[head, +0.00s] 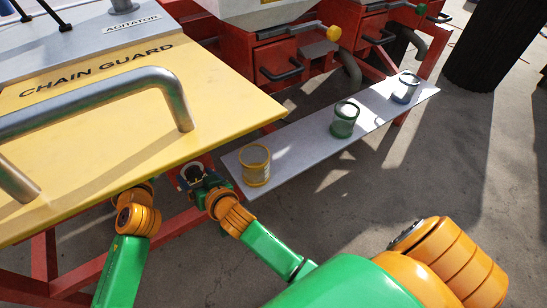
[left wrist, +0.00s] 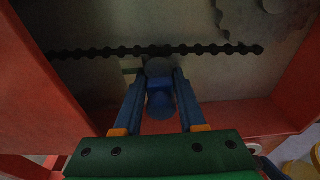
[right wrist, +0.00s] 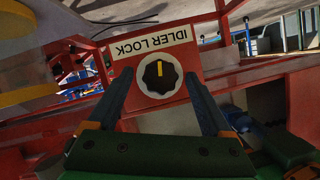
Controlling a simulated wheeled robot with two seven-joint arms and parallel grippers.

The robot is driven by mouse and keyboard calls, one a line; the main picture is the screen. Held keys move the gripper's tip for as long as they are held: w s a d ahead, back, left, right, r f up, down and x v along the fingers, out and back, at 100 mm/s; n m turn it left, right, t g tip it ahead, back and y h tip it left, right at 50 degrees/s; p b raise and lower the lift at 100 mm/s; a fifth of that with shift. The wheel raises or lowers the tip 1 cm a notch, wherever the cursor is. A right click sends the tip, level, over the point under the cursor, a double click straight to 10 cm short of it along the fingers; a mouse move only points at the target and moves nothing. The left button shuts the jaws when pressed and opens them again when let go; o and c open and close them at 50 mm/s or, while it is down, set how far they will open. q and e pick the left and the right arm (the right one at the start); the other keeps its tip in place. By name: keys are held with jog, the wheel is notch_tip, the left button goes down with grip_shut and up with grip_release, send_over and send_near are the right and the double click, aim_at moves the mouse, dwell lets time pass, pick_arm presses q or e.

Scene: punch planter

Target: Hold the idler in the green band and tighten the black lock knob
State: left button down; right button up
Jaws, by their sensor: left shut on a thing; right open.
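In the left wrist view my left gripper (left wrist: 160,100) is shut on a blue handle (left wrist: 160,88), which I take to be the idler's, just below a dark chain (left wrist: 150,50). A green band does not show clearly. In the right wrist view the black lock knob (right wrist: 160,76) with a yellow pointer line sits on a red plate under an upside-down IDLER LOCK label (right wrist: 152,43). My right gripper (right wrist: 160,92) is open, its fingers on either side of the knob; I cannot tell if they touch it. In the head view my right gripper (head: 196,182) is beside the yellow guard's edge.
The yellow chain guard (head: 130,115) with its metal handle (head: 90,100) covers the left gripper in the head view. Red frame bars (head: 180,225) run below the guard.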

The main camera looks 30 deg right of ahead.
jog(key=shift+a+n+h, duration=0.15)
jog(key=shift+n+h, duration=0.45)
jog(key=shift+n, duration=0.3)
jog(key=a+v, duration=0.1)
jog(key=v, duration=1.1)
jog(key=s+d+f+n+t+y, duration=0.1)
jog(key=s+d+n, duration=0.4)
jog(key=n, duration=0.8)
jog(key=s+d+f+n+t+y, duration=0.1)
jog(key=s+d+n+y, duration=0.2)
jog(key=n, duration=1)
jog(key=s+d, duration=0.2)
jog(key=shift+s+y, duration=0.35)
jog(key=shift+y, duration=0.05)
